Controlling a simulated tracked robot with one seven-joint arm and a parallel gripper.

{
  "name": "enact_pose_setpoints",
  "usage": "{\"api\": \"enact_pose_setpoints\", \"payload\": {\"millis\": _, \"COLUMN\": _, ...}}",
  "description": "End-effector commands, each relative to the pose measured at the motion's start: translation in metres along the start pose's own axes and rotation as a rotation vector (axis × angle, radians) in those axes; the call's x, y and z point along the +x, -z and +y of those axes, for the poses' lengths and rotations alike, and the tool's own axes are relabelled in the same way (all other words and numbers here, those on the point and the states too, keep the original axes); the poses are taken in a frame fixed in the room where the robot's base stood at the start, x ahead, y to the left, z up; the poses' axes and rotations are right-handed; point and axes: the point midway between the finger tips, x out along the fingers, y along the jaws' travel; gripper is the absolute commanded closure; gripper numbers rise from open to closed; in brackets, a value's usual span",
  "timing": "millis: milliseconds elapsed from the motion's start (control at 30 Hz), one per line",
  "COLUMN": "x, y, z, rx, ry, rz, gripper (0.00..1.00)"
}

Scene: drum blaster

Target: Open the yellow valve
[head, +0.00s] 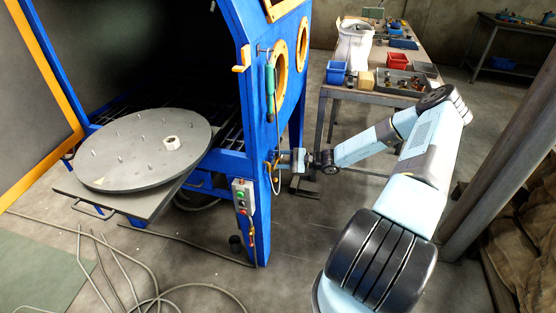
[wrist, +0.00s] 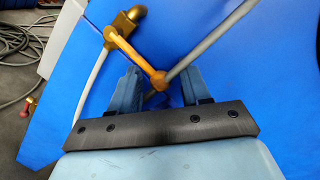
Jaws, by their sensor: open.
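The yellow valve (wrist: 128,50) is in the wrist view, a brass body at the upper left with a yellow-orange lever slanting down to a round end. My gripper (wrist: 158,76) is open, with one finger on each side of the lever's end. A visible gap lies between the lever and each finger, so it does not look clamped. In the head view my gripper (head: 280,161) is at the blue front post of the blaster cabinet, and the valve there is small and mostly hidden.
The blue cabinet (head: 258,205) holds a grey turntable (head: 115,135) with pegs. A button box (head: 243,196) and a green-handled tool (head: 269,90) are on its post. A grey rod (wrist: 215,45) slants past the lever. Hoses (head: 155,297) lie on the floor. A workbench (head: 375,97) stands behind.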

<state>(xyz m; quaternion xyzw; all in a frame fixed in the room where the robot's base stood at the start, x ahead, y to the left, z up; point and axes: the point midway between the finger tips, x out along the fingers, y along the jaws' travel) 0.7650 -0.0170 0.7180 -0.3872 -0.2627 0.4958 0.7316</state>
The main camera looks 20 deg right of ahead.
Motion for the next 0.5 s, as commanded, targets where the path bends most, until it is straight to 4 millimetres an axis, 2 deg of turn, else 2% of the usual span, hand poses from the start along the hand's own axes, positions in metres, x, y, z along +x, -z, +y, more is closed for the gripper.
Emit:
{"api": "enact_pose_setpoints", "payload": {"millis": 333, "x": 0.003, "y": 0.0001, "z": 0.0001, "rx": 0.0, "ry": -0.001, "rz": 0.001, "gripper": 0.53}}
{"api": "enact_pose_setpoints", "payload": {"millis": 500, "x": 0.0029, "y": 0.0, "z": 0.0001, "rx": 0.0, "ry": -0.001, "rz": 0.001, "gripper": 0.69}}
